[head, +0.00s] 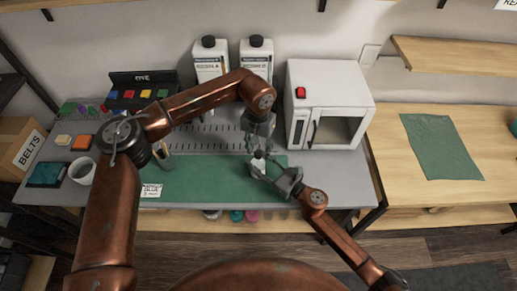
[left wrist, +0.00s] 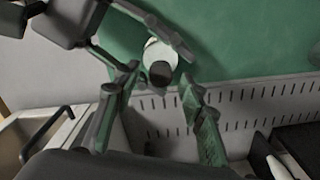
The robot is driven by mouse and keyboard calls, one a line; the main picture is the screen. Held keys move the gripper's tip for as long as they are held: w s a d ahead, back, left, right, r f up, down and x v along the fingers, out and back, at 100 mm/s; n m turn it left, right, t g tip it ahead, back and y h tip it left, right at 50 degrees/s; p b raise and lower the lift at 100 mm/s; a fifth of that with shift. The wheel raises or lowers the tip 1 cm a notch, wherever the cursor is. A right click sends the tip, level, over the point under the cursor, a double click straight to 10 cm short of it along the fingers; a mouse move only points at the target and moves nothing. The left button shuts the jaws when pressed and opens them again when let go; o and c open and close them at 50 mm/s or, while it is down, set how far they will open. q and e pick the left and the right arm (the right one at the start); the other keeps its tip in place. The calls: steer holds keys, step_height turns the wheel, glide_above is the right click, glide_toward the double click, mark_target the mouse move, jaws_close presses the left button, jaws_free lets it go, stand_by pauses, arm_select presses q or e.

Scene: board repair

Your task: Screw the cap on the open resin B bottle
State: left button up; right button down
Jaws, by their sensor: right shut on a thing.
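A small white bottle (head: 258,166) with a dark round top (left wrist: 160,72) is upright over the green mat (head: 215,185). I cannot read a label on it, nor tell whether the dark top is a seated cap. My right gripper (head: 270,172) is shut around the bottle's side; its finger also shows in the left wrist view (left wrist: 158,28). My left gripper (head: 260,143) points down just above the bottle. In the left wrist view its fingers (left wrist: 159,75) are apart, with the dark top showing between the tips; contact is not visible.
Two large white bottles with black caps (head: 209,60) (head: 256,58) stand at the back. A white oven-like box (head: 328,100) stands right of them. A slotted metal plate (head: 205,138) lies behind the mat. A white cup (head: 82,171) is at the left.

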arm_select(q)
steer(key=shift+r, duration=2.3)
steer(key=shift+c, duration=0.5)
